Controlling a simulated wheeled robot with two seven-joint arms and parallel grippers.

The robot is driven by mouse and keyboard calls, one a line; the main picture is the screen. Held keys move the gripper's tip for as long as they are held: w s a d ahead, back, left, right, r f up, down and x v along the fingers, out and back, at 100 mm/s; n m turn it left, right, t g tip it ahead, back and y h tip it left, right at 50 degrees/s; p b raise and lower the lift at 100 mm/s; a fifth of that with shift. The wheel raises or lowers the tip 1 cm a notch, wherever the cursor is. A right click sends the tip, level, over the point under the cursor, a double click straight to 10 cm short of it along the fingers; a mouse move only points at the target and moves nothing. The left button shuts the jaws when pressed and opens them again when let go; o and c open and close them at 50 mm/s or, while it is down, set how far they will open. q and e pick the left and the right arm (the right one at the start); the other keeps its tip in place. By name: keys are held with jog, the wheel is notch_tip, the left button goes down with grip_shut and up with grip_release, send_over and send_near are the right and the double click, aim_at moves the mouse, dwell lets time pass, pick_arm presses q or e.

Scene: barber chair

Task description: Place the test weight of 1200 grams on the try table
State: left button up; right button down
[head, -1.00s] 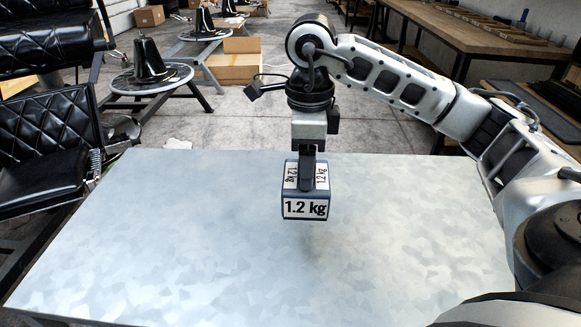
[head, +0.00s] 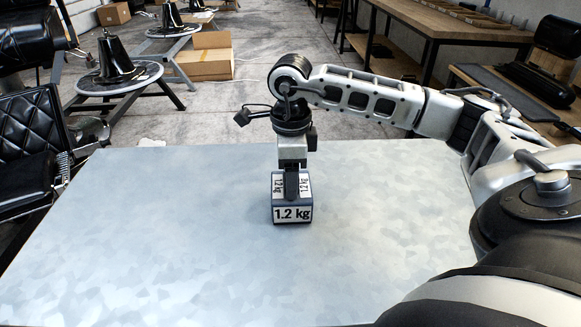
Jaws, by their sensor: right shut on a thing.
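The test weight (head: 292,215) is a dark block with white labels reading "1.2 kg". It is upright near the middle of the try table (head: 150,235), a grey metal-topped table. My right gripper (head: 291,188) points straight down and is shut on the top of the weight. The weight's underside looks to be at or very near the table top; I cannot tell for sure whether it touches. My left gripper is not in view.
The table top around the weight is clear. Black padded chair parts (head: 30,130) stand at the left. Round chair bases (head: 118,75), a cardboard box (head: 205,58) and a wooden workbench (head: 440,25) are behind the table.

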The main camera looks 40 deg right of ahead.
jog(key=shift+w, duration=0.1)
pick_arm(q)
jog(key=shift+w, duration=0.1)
pick_arm(e)
jog(key=shift+c, duration=2)
grip_release()
jog(key=shift+f, duration=0.1)
jog(key=shift+r, duration=0.25)
notch_tip(320, 180, up, 11)
jog(key=shift+a+f+p, duration=0.1)
jog(key=shift+f+p, duration=0.05)
jog(key=shift+p, duration=0.6)
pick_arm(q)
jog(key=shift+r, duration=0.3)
pick_arm(e)
jog(key=shift+r, duration=0.55)
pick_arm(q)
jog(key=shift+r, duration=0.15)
